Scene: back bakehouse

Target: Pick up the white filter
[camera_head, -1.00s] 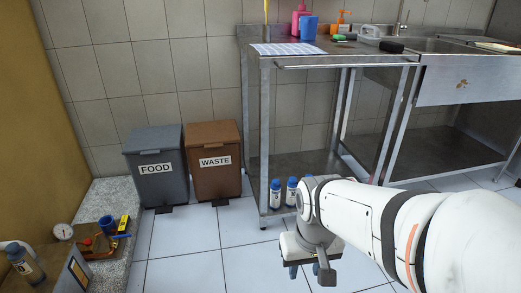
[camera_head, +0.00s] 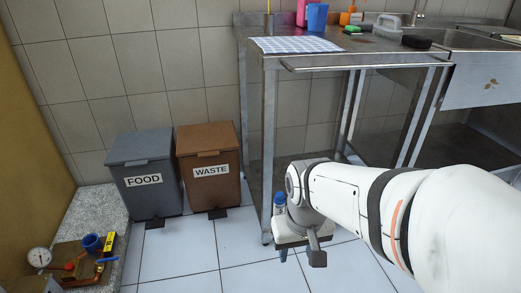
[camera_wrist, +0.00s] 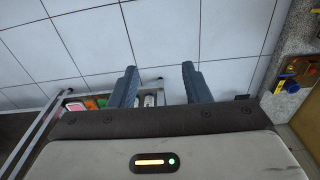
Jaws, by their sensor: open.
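I cannot make out a white filter in either view. My gripper (camera_head: 297,256) hangs below the wrist in the head view, in front of the steel table's lower shelf, with its fingers mostly hidden. In the wrist view my gripper (camera_wrist: 159,67) has two dark fingers spread wide apart with nothing held between them. Small pale bottle-like things (camera_wrist: 149,101) show beyond the fingers, partly hidden by the gripper body.
A steel table (camera_head: 350,62) carries a checked cloth (camera_head: 297,45) and a blue cup (camera_head: 317,17). A grey FOOD bin (camera_head: 145,178) and brown WASTE bin (camera_head: 211,165) stand left. A gauge (camera_head: 39,257) sits lower left.

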